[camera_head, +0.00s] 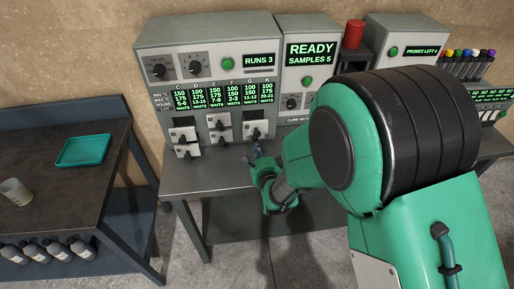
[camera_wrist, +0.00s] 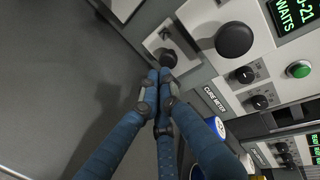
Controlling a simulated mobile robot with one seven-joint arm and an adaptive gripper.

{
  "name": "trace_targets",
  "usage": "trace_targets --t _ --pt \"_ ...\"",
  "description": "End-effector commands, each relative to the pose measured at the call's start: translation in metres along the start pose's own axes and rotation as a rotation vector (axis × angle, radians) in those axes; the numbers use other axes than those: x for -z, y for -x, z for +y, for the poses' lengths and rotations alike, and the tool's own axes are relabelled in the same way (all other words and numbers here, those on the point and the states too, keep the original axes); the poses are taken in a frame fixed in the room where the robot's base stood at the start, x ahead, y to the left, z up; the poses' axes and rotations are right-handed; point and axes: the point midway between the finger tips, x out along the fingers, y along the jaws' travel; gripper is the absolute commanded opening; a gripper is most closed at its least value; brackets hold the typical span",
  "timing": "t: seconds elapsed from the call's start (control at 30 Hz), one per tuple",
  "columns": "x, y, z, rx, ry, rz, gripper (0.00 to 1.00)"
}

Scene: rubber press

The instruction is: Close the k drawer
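The grey machine (camera_head: 210,64) in the head view has green columns lettered up to K and two rows of small pale drawers with dark knobs. The lower right drawer (camera_head: 254,132) is closest to my gripper (camera_head: 257,151). I cannot read a letter on it, so that it is the k drawer is not certain. In the wrist view a pale drawer front (camera_wrist: 157,43) with a black knob lies just past the fingertips. My gripper (camera_wrist: 164,76) has its blue fingers together, with tips at or very near the knob. Whether they touch it is unclear.
A larger black knob (camera_wrist: 233,40) and the panel marked CURE METER (camera_wrist: 216,100) stand close to the right of the fingers. The bench (camera_head: 205,176) is mostly bare in front of the machine. A side table (camera_head: 60,185) holds a green tray (camera_head: 84,149).

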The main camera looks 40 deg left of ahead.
Motion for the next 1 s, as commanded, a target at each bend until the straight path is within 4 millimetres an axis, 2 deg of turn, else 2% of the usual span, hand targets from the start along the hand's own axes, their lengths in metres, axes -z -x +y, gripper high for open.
trace_targets --t 0.17,0.5,0.7,1.0 --pt "0.0 0.02 0.009 -0.003 0.001 0.0 0.0" --pt "-0.001 0.075 0.007 -0.004 0.001 -0.001 0.0" --pt "-0.001 0.101 0.008 -0.005 0.001 -0.002 0.0" --pt "-0.001 0.119 0.008 -0.004 0.001 -0.001 0.0"
